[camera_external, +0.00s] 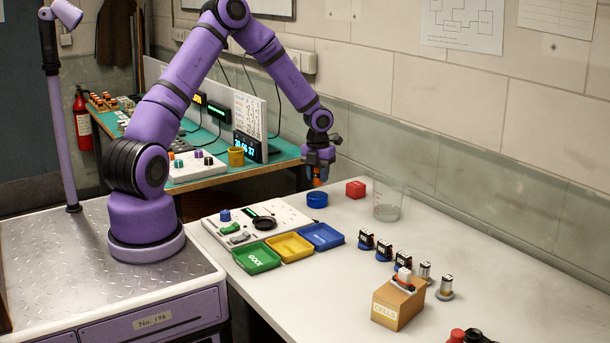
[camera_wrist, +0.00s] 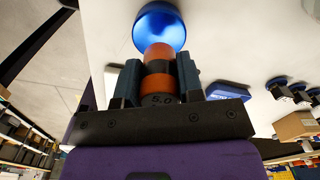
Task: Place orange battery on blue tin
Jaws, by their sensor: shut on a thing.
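My gripper (camera_external: 317,170) points down above the work table, shut on the orange battery (camera_external: 317,182). In the wrist view the battery (camera_wrist: 159,62), orange with black bands, sits between the two dark fingers of my gripper (camera_wrist: 158,82). The blue tin (camera_external: 317,200) is a low round tin on the table, right below the battery. In the wrist view the tin (camera_wrist: 158,18) shows just beyond the battery's end. The battery looks upright and close over the tin; I cannot tell whether they touch.
A red block (camera_external: 355,189) and a clear beaker (camera_external: 389,207) stand to the right of the tin. Green, yellow (camera_external: 290,247) and blue (camera_external: 322,237) trays lie in front, beside a white panel (camera_external: 258,222). Several dark cells and a cardboard box (camera_external: 398,303) stand nearer right.

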